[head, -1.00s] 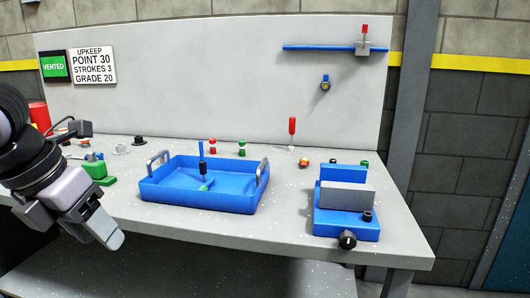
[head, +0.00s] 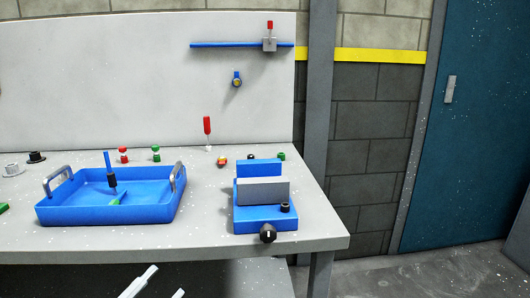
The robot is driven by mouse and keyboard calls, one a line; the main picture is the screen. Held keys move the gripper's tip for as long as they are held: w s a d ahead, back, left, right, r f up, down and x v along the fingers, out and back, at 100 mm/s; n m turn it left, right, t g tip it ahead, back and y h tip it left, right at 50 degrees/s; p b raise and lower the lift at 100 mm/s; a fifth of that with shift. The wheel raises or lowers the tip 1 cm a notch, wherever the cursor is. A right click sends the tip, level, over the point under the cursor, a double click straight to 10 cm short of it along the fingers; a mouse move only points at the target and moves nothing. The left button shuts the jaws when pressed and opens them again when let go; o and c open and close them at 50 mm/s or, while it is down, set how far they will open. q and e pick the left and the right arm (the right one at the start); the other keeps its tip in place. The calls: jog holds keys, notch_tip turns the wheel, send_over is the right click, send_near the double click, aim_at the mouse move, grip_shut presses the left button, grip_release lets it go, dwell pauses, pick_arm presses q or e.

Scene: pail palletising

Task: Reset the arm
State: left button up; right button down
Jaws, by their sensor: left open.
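My left gripper (head: 167,280) shows at the bottom edge of the head view, in front of the workbench and below its front edge. Only its two pale fingers are visible; they stand apart with nothing between them. The rest of the left arm is outside the frame. My right gripper is not in view.
On the workbench (head: 60,240) stand a blue tray (head: 110,213) with handles and tools in it, and a blue vise-like fixture (head: 262,217) with a black knob. A rail (head: 225,45) is on the back panel. A teal door (head: 470,130) is at right; the floor there is clear.

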pick_arm(q)
jog(key=s+a+f+n+g+y, duration=0.1)
jog(key=s+f+n+g+y, duration=0.4)
jog(key=f, duration=0.8)
jog(key=s+a+f+n+g+y, duration=0.15)
jog(key=s+f+n+y, duration=0.4)
jog(key=f, duration=0.85)
notch_tip(320, 180, up, 12)
jog(key=s+n+g+p, duration=0.1)
jog(key=s+p, duration=0.2)
jog(key=p, duration=1.1)
jog(key=shift+a+p, duration=0.25)
jog(key=shift+p, duration=0.1)
jog(key=shift+f+h, duration=0.1)
jog(key=shift+h, duration=0.15)
